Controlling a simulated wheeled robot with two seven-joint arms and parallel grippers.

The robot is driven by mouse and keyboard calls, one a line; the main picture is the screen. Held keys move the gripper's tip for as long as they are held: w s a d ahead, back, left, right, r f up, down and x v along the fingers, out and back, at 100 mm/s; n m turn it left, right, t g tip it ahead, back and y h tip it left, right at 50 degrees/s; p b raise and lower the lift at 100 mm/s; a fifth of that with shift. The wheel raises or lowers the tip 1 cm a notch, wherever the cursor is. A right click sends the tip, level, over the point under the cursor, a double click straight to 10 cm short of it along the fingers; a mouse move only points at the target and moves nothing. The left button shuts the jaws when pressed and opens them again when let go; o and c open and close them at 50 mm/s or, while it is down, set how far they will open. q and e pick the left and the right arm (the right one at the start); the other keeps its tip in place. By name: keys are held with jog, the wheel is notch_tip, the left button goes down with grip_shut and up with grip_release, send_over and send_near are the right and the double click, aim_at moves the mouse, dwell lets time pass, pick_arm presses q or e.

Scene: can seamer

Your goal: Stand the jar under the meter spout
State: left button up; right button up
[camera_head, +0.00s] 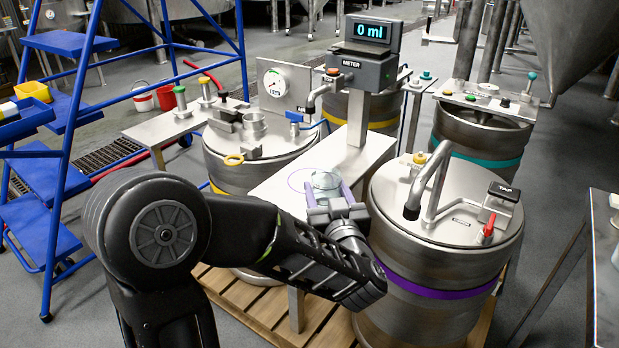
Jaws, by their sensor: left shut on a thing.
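A clear glass jar (325,180) is upright at the steel bench (275,193), between the two fingers of my left gripper (330,194). The left gripper is shut on it, reaching in from the front. The jar's lower part is partly hidden by the gripper; I cannot tell whether it touches the bench. The meter (370,67) stands on a post behind and reads 0 ml. Its spout (311,100) points down, behind and left of the jar. My right gripper is not in view.
A steel keg with a purple band (435,288) and a tap (430,190) stands close to the right of the gripper. Another keg (232,178) stands left of the bench. A blue ladder (62,185) is at the far left.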

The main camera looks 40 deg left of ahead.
aim_at(320, 176)
pick_arm(q)
jog(key=shift+w+a+r+p, duration=0.1)
jog(key=shift+w+a+p, duration=0.1)
jog(key=shift+p, duration=0.15)
jog(key=p+x, duration=0.3)
jog(key=x, duration=0.1)
jog(key=shift+a+r, duration=0.1)
jog(key=shift+a, duration=0.05)
jog(key=x, duration=1.2)
jog(key=shift+w+a+f+b, duration=0.15)
jog(key=shift+w+f+b, duration=0.1)
jog(key=shift+f+b, duration=0.05)
jog(key=shift+a, duration=0.1)
jog(key=shift+w+a, duration=0.25)
jog(key=shift+a, duration=0.05)
jog(key=shift+d+f+b, duration=0.1)
jog(key=shift+f+b, duration=0.35)
jog(key=shift+f, duration=1.3)
